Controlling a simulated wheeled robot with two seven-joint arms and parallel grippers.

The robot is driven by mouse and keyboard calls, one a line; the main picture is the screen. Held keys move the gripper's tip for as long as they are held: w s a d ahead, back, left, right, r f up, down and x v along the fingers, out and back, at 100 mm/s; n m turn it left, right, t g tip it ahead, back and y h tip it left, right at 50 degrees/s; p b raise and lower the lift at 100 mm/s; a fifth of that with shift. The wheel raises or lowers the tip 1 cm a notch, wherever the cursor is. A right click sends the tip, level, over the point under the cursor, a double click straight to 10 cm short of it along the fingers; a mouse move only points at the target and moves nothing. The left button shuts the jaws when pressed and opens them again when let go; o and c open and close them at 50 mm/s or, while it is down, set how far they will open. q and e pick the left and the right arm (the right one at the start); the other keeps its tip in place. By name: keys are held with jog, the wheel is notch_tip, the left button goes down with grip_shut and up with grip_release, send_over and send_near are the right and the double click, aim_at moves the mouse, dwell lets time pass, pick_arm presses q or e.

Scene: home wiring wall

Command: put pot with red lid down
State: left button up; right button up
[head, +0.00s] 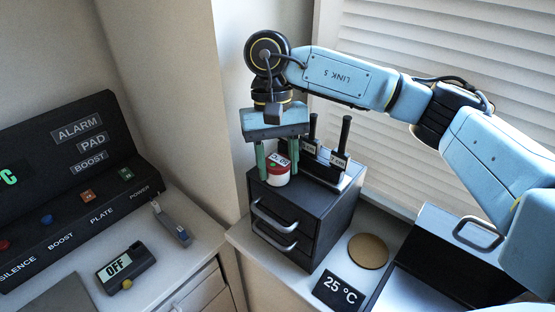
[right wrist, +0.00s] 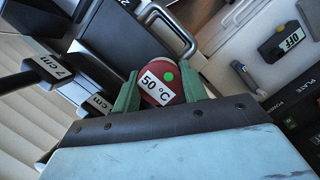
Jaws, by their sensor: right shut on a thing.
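The pot with the red lid (head: 278,176) is white-sided and stands upright at the top of the black drawer unit (head: 285,206). My right gripper (head: 278,170) comes down from above, with its green fingers shut on the pot's two sides. In the right wrist view the red lid (right wrist: 168,72) sits between the fingers, with a "50 °C" label and a green dot. The pot's base appears at the level of the unit's top, but I cannot tell whether it touches. My left gripper is not in view.
Black-handled tools with labels (head: 341,143) stand in a holder just right of the pot. A round tan disc (head: 368,251) and a "25 °C" sign (head: 338,291) lie on the counter. A black case (head: 455,245) is at right. A control panel (head: 75,180) is at left.

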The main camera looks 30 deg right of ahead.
jog(key=shift+f, duration=0.15)
jog(key=o, duration=1.1)
